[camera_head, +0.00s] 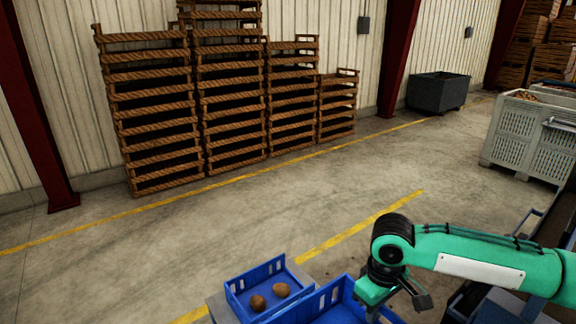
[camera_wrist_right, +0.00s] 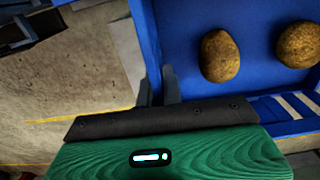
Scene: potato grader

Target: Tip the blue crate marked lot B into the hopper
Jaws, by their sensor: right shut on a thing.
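Two blue crates stand side by side at the bottom of the head view. The left blue crate (camera_head: 239,288) holds two potatoes (camera_head: 281,290). The right blue crate (camera_head: 322,302) is partly hidden by my right arm and cut off by the frame. No lot mark is readable on either. My right gripper (camera_wrist_right: 160,88) is shut on a blue crate's wall (camera_wrist_right: 148,40); two potatoes (camera_wrist_right: 220,55) lie inside that crate in the right wrist view. In the head view the right gripper (camera_head: 374,312) is over the right crate. My left gripper is not in view. I cannot identify the hopper for certain.
Dark machinery (camera_head: 555,222) lies along the right edge, partly behind my right arm. A pale slatted bin (camera_head: 512,140) and a dark grey bin (camera_head: 438,92) stand farther back. Wooden crate stacks (camera_head: 150,110) line the wall. The concrete floor between is clear.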

